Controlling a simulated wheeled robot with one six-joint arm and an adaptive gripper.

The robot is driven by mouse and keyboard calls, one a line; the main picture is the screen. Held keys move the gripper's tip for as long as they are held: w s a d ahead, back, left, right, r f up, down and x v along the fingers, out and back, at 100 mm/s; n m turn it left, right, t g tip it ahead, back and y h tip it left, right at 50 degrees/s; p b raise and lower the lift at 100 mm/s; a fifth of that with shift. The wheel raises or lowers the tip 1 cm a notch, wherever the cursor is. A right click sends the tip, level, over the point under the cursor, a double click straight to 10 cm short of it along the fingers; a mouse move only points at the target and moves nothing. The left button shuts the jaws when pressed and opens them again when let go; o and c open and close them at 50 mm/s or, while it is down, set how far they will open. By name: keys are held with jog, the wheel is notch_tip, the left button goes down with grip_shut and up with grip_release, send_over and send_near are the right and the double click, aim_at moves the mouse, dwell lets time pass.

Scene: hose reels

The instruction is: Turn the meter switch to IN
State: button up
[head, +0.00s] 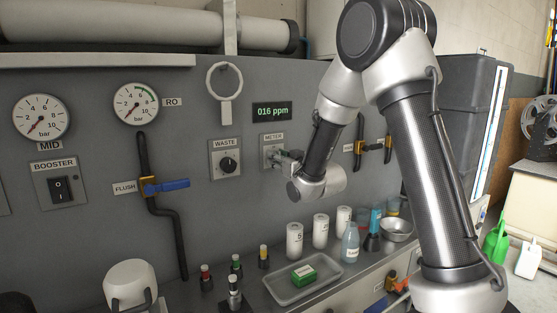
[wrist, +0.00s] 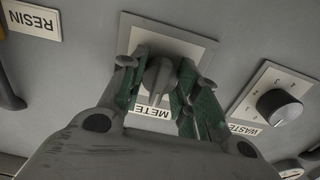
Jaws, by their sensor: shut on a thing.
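The meter switch shows in the head view as a pale plate (head: 268,152) under a METER label, below a display reading 016 ppm (head: 272,111). In the wrist view its knob (wrist: 158,80) sits between my two green-padded fingers. My gripper (head: 290,157) is at the switch and shut on the knob; it also fills the wrist view (wrist: 160,88). In the head view my gripper hides most of the knob. The pointer's exact setting and the position markings on the plate cannot be read.
The WASTE switch (head: 228,163) is just left of the meter switch. A blue-handled FLUSH valve (head: 165,187) and a BOOSTER switch (head: 60,189) are further left. Below, the bench holds a grey tray (head: 323,282), white canisters (head: 295,240), a bottle (head: 350,243) and a metal bowl (head: 397,231).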

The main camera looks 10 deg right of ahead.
dwell(0.3)
jog(key=o, duration=1.1)
jog(key=shift+c, duration=0.2)
jog(key=v, duration=0.7)
jog(key=shift+s, duration=0.25)
jog(key=shift+d, duration=0.1)
